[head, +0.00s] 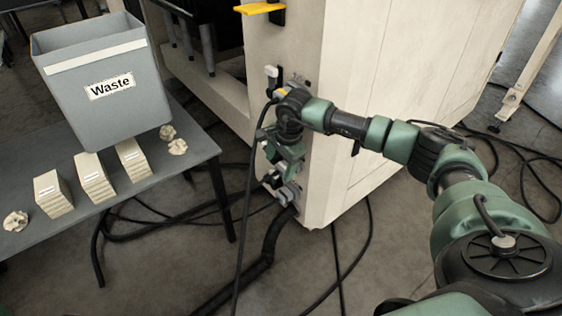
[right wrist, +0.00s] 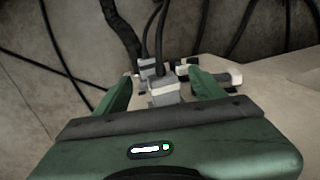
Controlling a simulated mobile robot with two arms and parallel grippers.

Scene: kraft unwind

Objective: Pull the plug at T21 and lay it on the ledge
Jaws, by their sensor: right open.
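My right gripper (head: 272,172) is at the corner face of the cream machine cabinet, among its sockets. In the right wrist view, its green fingers (right wrist: 163,92) are open on either side of a grey plug (right wrist: 165,90) with a dark cable. I cannot tell whether they touch it. A second grey plug (right wrist: 149,68) sits just beyond. In the head view, a grey plug (head: 287,193) shows low on the cabinet, below the gripper. No T21 label is readable. I cannot tell which surface is the ledge. My left gripper is out of view.
A yellow piece (head: 259,8) juts from the cabinet (head: 355,110) above. A white-and-grey fitting (head: 272,75) sits above my wrist. Black cables (head: 245,215) hang and lie on the floor. A table (head: 195,155) at left bears a Waste bin (head: 105,115), stacks and crumpled pieces.

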